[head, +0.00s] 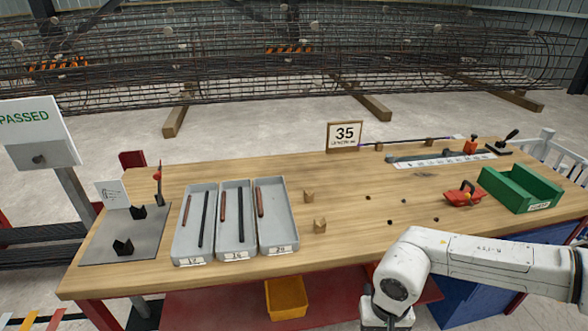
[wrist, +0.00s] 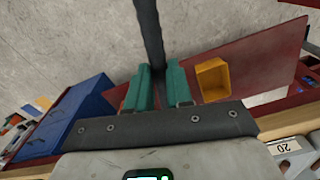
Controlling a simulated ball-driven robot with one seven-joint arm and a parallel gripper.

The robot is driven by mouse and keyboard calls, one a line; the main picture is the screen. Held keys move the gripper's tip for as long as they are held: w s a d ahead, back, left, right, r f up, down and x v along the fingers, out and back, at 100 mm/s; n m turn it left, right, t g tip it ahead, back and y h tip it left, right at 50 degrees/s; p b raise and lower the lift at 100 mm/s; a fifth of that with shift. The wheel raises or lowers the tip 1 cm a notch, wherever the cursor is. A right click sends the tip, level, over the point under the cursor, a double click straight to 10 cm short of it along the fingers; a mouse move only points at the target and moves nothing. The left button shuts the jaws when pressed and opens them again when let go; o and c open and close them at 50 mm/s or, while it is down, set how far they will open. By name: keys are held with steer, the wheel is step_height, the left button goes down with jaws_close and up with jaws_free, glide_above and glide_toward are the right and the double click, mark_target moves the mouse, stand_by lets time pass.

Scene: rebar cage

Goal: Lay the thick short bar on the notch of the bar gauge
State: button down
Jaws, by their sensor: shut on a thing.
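My gripper (wrist: 157,80) shows in the wrist view with its teal fingers shut on a dark bar (wrist: 148,30). The bar extends up and out of the top of that view, so its far end is hidden. The floor lies behind it, beyond the table's edge. A long pale strip with marked segments (head: 440,159) lies at the back right of the table in the head view. It looks like the bar gauge, but its notches are too small to make out. My gripper and the held bar cannot be made out in the head view.
Grey trays (head: 195,225) hold red-brown and dark bars at the left. A mat (head: 105,248) with black blocks lies beyond them. A green bin (head: 520,188) and a red tool (head: 463,194) are at the right. The table's middle is mostly clear.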

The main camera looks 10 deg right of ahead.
step_height(320, 180, down, 7)
steer(key=s+a+n, duration=0.2)
steer(key=shift+a+f, duration=0.2)
steer(key=shift+a, duration=0.15)
